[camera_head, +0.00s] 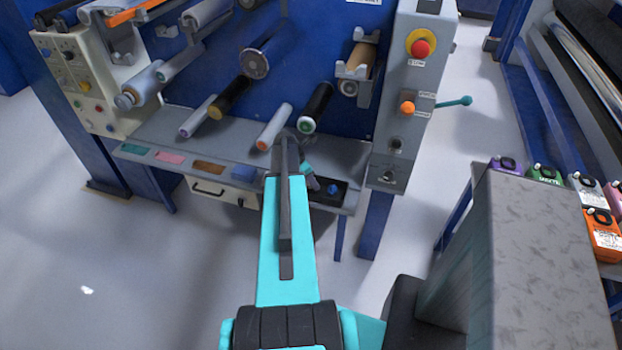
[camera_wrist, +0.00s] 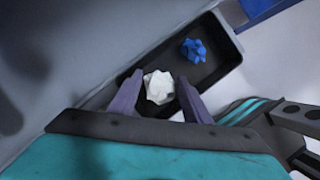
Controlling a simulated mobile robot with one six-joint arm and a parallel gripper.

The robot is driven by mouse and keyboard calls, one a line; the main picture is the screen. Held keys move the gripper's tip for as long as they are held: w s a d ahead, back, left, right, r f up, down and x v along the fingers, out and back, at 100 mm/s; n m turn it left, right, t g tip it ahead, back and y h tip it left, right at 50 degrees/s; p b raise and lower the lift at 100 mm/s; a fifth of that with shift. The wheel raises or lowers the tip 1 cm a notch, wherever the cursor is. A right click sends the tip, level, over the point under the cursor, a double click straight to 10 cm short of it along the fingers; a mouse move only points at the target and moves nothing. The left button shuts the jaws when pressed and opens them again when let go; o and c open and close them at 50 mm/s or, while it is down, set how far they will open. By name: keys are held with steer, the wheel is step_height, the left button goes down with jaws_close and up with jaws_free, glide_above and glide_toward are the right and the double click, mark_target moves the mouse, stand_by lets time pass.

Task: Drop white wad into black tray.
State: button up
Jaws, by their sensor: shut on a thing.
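In the wrist view, my gripper (camera_wrist: 160,92) is shut on the white wad (camera_wrist: 158,87), which sits between the two purple-grey fingers. The black tray (camera_wrist: 228,60) lies beyond and below them, and the wad overlaps it in the picture. I cannot tell how high the wad is above the tray floor. In the head view, the black tray (camera_head: 318,192) is at the right end of the machine's grey shelf, and my arm reaches over to it. The wad and fingertips are hidden there behind my arm.
Rollers (camera_head: 315,107) stick out above the shelf (camera_head: 230,145). A grey control column (camera_head: 410,95) with knobs and a teal lever stands right of the tray.

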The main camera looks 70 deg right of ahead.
steer(key=shift+f, duration=0.35)
steer(key=o, duration=0.8)
steer(key=shift+r, duration=0.1)
steer(key=shift+r, duration=0.55)
steer(key=shift+b+v, duration=1.25)
steer(key=shift+v, duration=4.75)
steer(key=shift+f, duration=0.1)
